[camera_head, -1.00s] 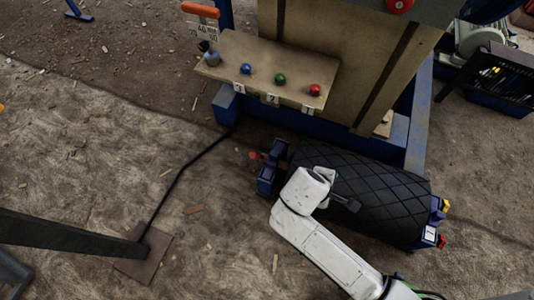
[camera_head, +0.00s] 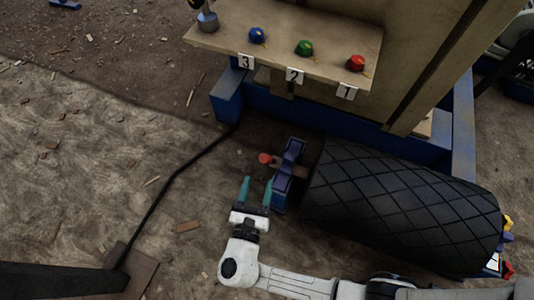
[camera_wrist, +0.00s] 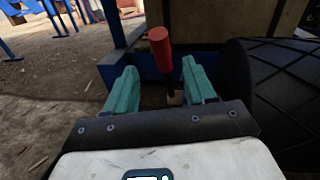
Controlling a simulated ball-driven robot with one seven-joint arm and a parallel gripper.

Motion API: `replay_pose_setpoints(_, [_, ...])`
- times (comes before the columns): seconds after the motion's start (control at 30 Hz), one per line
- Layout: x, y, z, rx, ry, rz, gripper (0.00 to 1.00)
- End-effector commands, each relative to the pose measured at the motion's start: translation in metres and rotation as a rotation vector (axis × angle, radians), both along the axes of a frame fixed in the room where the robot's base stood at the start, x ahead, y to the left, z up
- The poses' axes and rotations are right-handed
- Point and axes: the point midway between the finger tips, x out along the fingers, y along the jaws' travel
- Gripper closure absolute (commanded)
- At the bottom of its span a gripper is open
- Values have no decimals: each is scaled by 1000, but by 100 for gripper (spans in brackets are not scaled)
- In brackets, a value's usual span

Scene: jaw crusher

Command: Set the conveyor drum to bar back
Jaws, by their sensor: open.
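The conveyor drum (camera_head: 400,205) is a black roller with a diamond pattern, at the right in the head view; its edge also shows at the right of the wrist view (camera_wrist: 275,85). A blue bracket (camera_head: 287,172) stands at its left end. A bar with a red grip (camera_head: 265,159) sticks out left from this bracket. In the wrist view the red grip (camera_wrist: 160,48) stands nearly upright, seen between the fingers. My gripper (camera_head: 256,183), with teal fingers, is open and empty just in front of the red grip. I cannot tell the exact gap between them.
A shelf (camera_head: 300,45) above carries blue, green and red knobs labelled 3, 2 and 1. A blue frame beam (camera_head: 330,115) runs behind the drum.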

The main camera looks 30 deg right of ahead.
Motion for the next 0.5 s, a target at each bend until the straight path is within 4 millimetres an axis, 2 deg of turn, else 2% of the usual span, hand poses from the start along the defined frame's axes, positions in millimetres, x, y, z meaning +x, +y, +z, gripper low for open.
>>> replay_pose_setpoints(0.5, [58, -58, -2, 0, -1, -5, 45])
